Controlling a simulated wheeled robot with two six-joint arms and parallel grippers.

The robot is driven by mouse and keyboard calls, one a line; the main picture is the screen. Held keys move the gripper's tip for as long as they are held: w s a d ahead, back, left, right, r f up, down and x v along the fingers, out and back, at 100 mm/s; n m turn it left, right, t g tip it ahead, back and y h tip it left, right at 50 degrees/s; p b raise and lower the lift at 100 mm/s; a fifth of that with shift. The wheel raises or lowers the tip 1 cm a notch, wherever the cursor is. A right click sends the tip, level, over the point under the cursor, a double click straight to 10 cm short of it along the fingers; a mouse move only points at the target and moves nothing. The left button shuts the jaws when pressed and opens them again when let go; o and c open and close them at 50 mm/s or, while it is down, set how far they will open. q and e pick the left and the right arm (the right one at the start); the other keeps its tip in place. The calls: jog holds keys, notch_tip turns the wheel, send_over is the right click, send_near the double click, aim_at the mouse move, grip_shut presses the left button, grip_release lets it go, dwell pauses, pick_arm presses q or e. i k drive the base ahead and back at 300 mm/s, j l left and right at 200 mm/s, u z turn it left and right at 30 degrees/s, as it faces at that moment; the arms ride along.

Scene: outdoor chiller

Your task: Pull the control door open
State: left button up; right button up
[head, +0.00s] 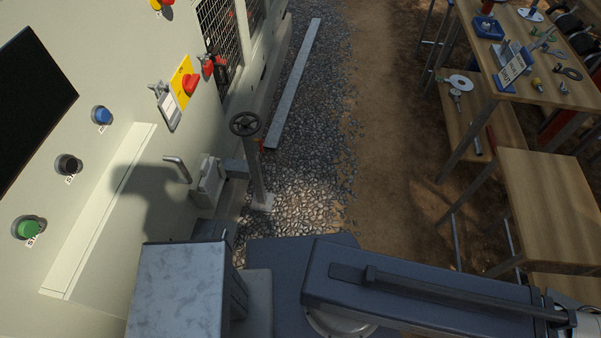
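The pale chiller cabinet (95,155) fills the left of the head view. A flat pale panel (110,245) on its lower face, which may be the control door, has a long raised strip (98,210) along one side. A small bent metal handle (177,168) sticks out near its far end. I cannot make out an open gap anywhere along the panel. Part of the panel is in shadow. One of my arms crosses the bottom of the view and covers the area nearest me. Neither gripper is in view.
Green (29,228), black (68,164) and blue (102,115) buttons and a red rotary switch (190,83) project from the cabinet. A valve handwheel (244,124) on a post stands beside it. Wooden tables (555,200) stand at right; open gravel and dirt (385,150) lie between.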

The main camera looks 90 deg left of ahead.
aim_at(148, 205)
jog(key=i+u, duration=0.15)
jog(key=u, duration=4.45)
